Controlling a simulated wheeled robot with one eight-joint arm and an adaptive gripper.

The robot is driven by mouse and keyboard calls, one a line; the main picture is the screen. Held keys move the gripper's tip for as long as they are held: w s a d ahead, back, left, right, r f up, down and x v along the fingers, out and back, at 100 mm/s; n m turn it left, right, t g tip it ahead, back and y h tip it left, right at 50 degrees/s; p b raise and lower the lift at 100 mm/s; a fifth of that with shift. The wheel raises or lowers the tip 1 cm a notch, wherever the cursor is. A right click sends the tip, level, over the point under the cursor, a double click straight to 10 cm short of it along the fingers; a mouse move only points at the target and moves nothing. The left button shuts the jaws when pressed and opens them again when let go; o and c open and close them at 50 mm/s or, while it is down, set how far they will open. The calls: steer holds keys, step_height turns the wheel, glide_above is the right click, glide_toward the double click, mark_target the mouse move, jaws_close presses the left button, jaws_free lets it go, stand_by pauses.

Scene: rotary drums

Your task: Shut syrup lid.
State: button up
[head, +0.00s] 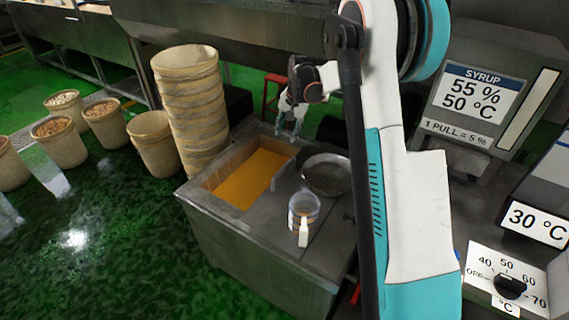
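The syrup tank (257,264) is a grey metal box in the middle of the head view. Its rectangular opening is uncovered and shows amber syrup (250,179) inside brown inner walls. I cannot make out the lid clearly as a separate piece. My gripper (289,130) points down at the far right corner of the opening, near the tank's back edge. Its two fingers look apart, with nothing seen between them. I cannot tell whether it touches the tank. My arm covers part of the area to the right.
A dark round pan (327,174) and a clear jar with a white handle (304,212) stand right of the opening. A tall stack of tan buckets (190,100) stands close to the tank's left. Several filled buckets stand on the green floor. A syrup display (473,90) is at right.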

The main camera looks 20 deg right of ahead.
steer(key=m, duration=0.1)
glide_toward(285, 166)
steer(key=shift+g, duration=0.3)
steer(key=f+b, duration=0.1)
steer(key=f, duration=0.2)
steer(key=w+f+b, duration=0.1)
steer(key=f+b, duration=0.1)
steer(key=w+f+b, duration=0.1)
steer(key=f, duration=0.2)
steer(key=shift+a+f+b, duration=0.25)
steer(key=shift+f+b, duration=0.05)
steer(key=shift+b, duration=0.05)
jaws_close()
